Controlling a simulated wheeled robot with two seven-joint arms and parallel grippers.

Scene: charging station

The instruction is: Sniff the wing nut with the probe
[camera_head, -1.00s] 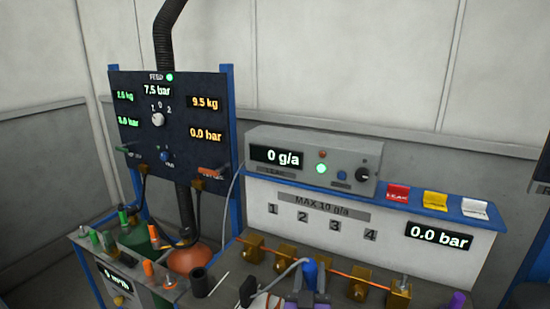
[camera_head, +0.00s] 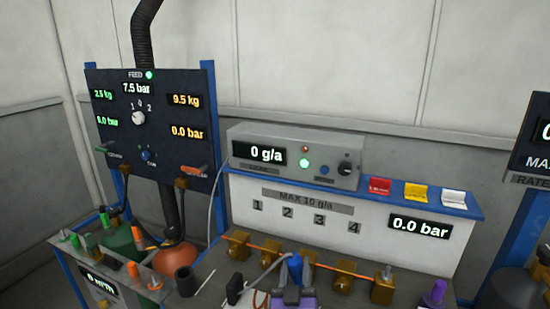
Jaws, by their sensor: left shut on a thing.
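My left gripper (camera_head: 291,298) is at the bottom edge, partly cut off, shut on the blue probe (camera_head: 295,267). The probe stands roughly upright, with a grey cable looping off to its left. Behind it runs a copper pipe (camera_head: 263,245) with several brass fittings, among them a block at the left (camera_head: 237,246) and one at the right end (camera_head: 383,288) with a small metal piece on top. I cannot tell which of these is the wing nut. The probe overlaps the pipe in the picture; I cannot tell whether it touches.
The grey detector box (camera_head: 295,155) reads 0 g/a. Red (camera_head: 380,186), yellow (camera_head: 418,191) and white (camera_head: 454,198) switches sit to its right. A dark gauge panel (camera_head: 153,130) stands left.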

